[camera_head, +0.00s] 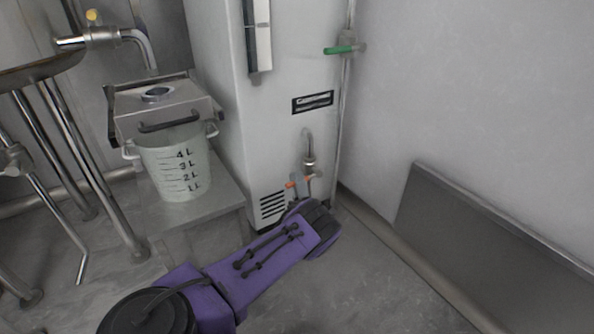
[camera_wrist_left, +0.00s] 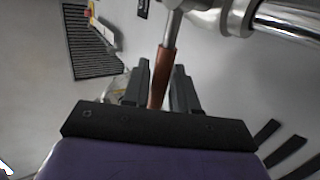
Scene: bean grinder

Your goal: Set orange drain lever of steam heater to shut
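The steam heater is the tall pale-grey cabinet (camera_head: 285,130) in the head view. Its drain valve (camera_head: 309,165) is low on the front, with the small orange lever (camera_head: 292,184) pointing left. My left gripper (camera_head: 303,203) is just in front of and below the lever; my purple forearm and wrist hide part of that area. In the left wrist view, the orange-brown lever (camera_wrist_left: 158,80) lies between the two dark fingers of my left gripper (camera_wrist_left: 163,84), with narrow gaps seeming to show beside it. The fingers look open around it. My right gripper is not in view.
A measuring bucket (camera_head: 178,165) stands on a stand at left. A green-handled valve (camera_head: 343,49) is higher up. A grey panel (camera_head: 480,235) leans at right; floor between is clear.

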